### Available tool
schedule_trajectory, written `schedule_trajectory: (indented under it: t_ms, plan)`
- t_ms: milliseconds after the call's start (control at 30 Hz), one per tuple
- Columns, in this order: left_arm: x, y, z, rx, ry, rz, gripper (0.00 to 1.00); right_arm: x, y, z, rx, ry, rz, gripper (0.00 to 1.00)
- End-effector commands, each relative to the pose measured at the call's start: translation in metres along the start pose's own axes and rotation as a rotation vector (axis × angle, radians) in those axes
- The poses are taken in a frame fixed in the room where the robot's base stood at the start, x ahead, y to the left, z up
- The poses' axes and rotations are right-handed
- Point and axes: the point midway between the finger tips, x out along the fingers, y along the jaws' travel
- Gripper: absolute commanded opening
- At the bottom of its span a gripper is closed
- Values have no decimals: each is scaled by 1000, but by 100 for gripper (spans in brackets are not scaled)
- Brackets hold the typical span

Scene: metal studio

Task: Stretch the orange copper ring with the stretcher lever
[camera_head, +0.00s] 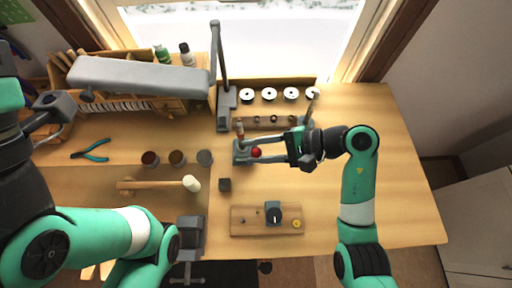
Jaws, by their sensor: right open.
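The stretcher's grey base (242,154) stands on the bench at the middle. An upright post with a copper-brown part (240,130) rises beside it; I cannot make out for sure whether this is the orange copper ring. The lever's red knob (256,152) shows just right of the base. My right gripper (262,149) reaches in from the right, open, with its two fingers on either side of the red knob; contact cannot be told. My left gripper (58,103) is at the far left, away from the stretcher, and its jaw opening is unclear.
A lamp (140,76) arches over the back left. A mallet (160,184), pliers (90,151) and several small pots (177,157) lie to the left. A wooden board with fittings (250,230) lies in front. White spools (269,94) line the back. The bench's right side is clear.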

Motion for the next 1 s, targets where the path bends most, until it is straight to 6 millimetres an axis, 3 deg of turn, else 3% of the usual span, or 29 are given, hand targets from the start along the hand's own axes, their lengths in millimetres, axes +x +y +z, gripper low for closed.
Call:
schedule_trajectory:
  t_ms: [167,400,600,1000]
  plan:
    - [0,0,0,0,0,0,0,-16,0,-1,2,3,-2,41]
    - [-2,0,2,0,0,0,0,-71,0,-1,-1,4,-4,41]
    - [-3,0,3,0,0,0,0,-107,0,0,-1,1,-2,41]
    - [-3,0,3,0,0,0,0,-116,0,1,-2,-1,0,41]
